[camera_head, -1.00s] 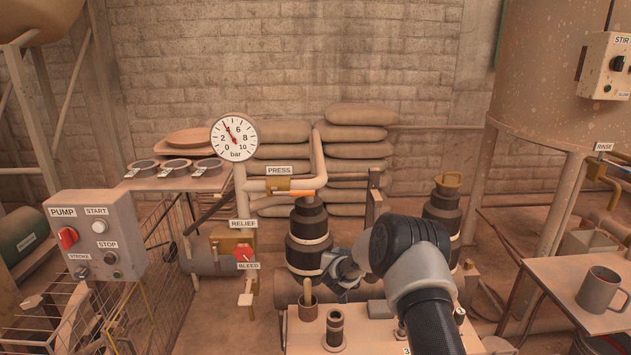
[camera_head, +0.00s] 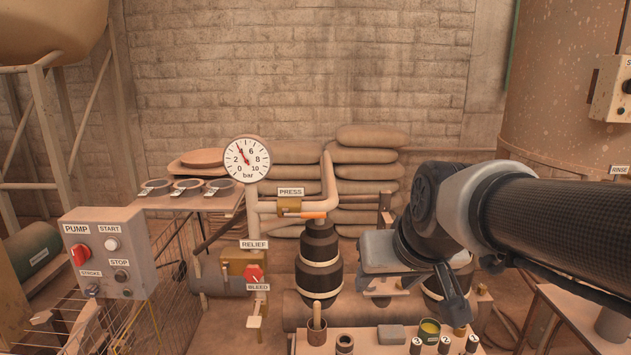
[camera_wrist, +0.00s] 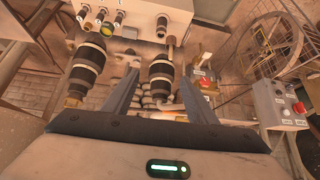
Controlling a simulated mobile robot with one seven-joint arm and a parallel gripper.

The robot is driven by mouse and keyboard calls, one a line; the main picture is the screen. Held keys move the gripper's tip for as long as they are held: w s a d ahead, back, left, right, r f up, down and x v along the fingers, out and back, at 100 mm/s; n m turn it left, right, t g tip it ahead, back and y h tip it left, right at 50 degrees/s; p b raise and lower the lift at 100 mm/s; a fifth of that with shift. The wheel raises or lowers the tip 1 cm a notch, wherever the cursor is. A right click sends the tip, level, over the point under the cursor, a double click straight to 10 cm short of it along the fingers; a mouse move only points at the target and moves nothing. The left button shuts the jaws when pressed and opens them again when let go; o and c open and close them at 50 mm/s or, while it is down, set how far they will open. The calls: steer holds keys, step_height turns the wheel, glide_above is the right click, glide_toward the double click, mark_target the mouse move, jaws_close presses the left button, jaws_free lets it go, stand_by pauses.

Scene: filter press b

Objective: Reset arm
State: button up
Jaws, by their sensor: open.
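My arm (camera_head: 560,215) reaches in from the right edge of the head view. My gripper (camera_wrist: 158,88) is open and empty, with its two dark fingers spread apart in the wrist view. In the head view one finger points down in front of the right black cylinder, which is largely hidden. The other finger cannot be made out clearly. The left black cylinder (camera_head: 319,262) with pale bands stands clear of the gripper; it also shows between the fingers in the wrist view (camera_wrist: 160,75).
A bench (camera_head: 368,338) below holds a cup with a handle, a yellow-filled pot (camera_head: 429,331) and numbered vials. The pump box (camera_head: 105,250), gauge (camera_head: 246,158) and red bleed knob (camera_head: 254,273) are at left. A side table (camera_head: 570,310) is at right, partly behind my arm. Air above the bench's left is free.

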steer(key=s+d+f+g+p, duration=0.1)
steer(key=s+d+g, duration=0.15)
steer(key=s, duration=1.05)
step_height(320, 180, up, 22)
steer(key=p, duration=2.2)
steer(key=shift+d+m+t+h+p, duration=0.15)
steer(key=shift+m+t+h+p, duration=0.25)
steer(key=shift+t, duration=0.05)
